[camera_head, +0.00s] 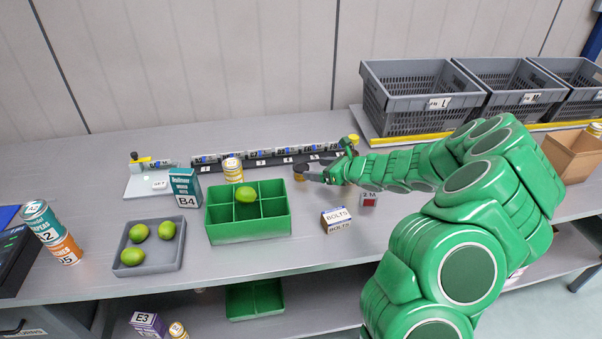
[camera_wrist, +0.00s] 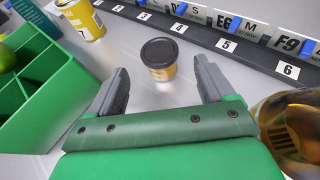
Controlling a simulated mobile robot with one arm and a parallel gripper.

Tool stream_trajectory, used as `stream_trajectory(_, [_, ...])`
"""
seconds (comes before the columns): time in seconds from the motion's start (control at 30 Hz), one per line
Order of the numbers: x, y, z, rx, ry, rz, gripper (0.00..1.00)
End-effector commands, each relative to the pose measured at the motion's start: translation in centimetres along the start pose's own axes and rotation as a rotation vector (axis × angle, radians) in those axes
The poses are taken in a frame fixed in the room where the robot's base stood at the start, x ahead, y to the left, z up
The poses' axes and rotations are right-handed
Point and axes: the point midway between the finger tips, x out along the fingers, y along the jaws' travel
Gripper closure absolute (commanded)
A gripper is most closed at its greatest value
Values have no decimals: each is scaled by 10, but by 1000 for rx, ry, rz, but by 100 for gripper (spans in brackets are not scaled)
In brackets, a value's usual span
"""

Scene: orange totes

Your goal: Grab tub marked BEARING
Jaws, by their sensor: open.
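A small round tub with a black lid and an orange-tan label (camera_wrist: 160,60) stands upright on the grey bench in the wrist view. Its label is too small to read, so I cannot confirm BEARING. My gripper (camera_wrist: 163,80) is open and empty, its fingers pointing toward the tub. The tub is just beyond the fingertips, roughly centred between them, and I see no contact. In the head view, the tub (camera_head: 299,172) is a small dark-topped shape at the tips of my gripper, partly hidden by it.
A green divided tray (camera_head: 248,230) holding a lime stands left of the tub. Behind runs a numbered rail (camera_wrist: 200,38). A yellow can (camera_wrist: 82,20) stands left; a shiny amber object (camera_wrist: 290,125) is close at right. A BOLTS box (camera_head: 337,220) sits in front.

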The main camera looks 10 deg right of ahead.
Motion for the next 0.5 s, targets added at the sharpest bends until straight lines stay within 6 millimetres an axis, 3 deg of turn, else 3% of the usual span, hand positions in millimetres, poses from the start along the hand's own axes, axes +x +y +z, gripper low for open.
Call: stream_trajectory(0.5, [33, 2, -1, -1, 1, 2, 18])
